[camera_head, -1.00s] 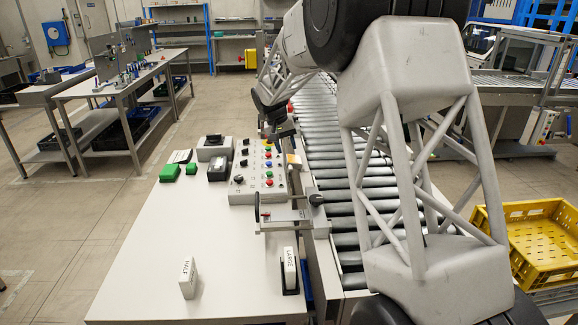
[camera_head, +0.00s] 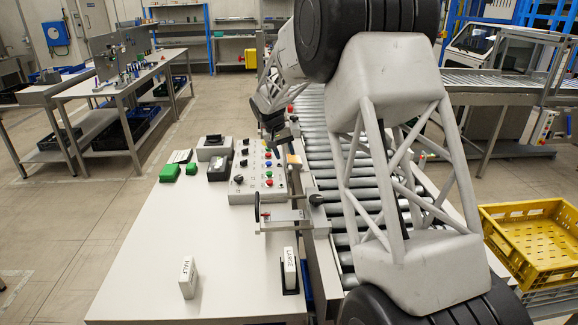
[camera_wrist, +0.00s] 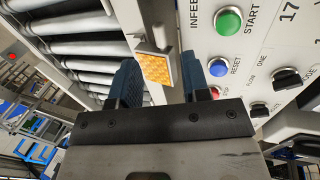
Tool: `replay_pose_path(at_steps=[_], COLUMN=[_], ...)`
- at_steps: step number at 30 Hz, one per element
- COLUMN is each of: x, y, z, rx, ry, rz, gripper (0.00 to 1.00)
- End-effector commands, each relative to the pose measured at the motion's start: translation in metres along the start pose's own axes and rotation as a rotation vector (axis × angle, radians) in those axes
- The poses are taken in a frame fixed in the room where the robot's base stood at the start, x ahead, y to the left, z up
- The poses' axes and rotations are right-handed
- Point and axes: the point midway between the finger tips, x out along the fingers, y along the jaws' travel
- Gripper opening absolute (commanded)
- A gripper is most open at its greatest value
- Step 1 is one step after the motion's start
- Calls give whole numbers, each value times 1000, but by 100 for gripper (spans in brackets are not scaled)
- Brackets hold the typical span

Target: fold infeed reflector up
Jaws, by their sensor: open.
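The infeed reflector is an orange honeycomb plate in a grey frame (camera_wrist: 156,68), at the edge of the control panel in the wrist view. It hangs on a light grey bracket (camera_wrist: 152,22). In the head view a small tan patch (camera_head: 294,159) beside the panel looks like it. My gripper (camera_wrist: 161,76) is open, with one blue finger on each side of the reflector in the picture. I cannot tell whether either finger touches it.
The control panel (camera_head: 245,186) with buttons and knobs lies left of the reflector. The roller conveyor (camera_head: 328,160) runs to its right. A clamp-like bracket (camera_head: 285,220) stands nearer. HALF (camera_head: 187,278) and LARGE (camera_head: 290,270) blocks stand on the white table (camera_head: 150,270).

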Motion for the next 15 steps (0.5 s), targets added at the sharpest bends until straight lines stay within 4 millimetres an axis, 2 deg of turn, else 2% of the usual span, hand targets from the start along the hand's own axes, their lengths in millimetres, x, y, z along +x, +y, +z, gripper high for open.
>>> replay_pose_path(at_steps=[9, 15], x=[39, 55], y=[0, 0], z=[0, 0], rx=[-1, -1], ry=[0, 0], rz=[0, 0], gripper=[43, 43])
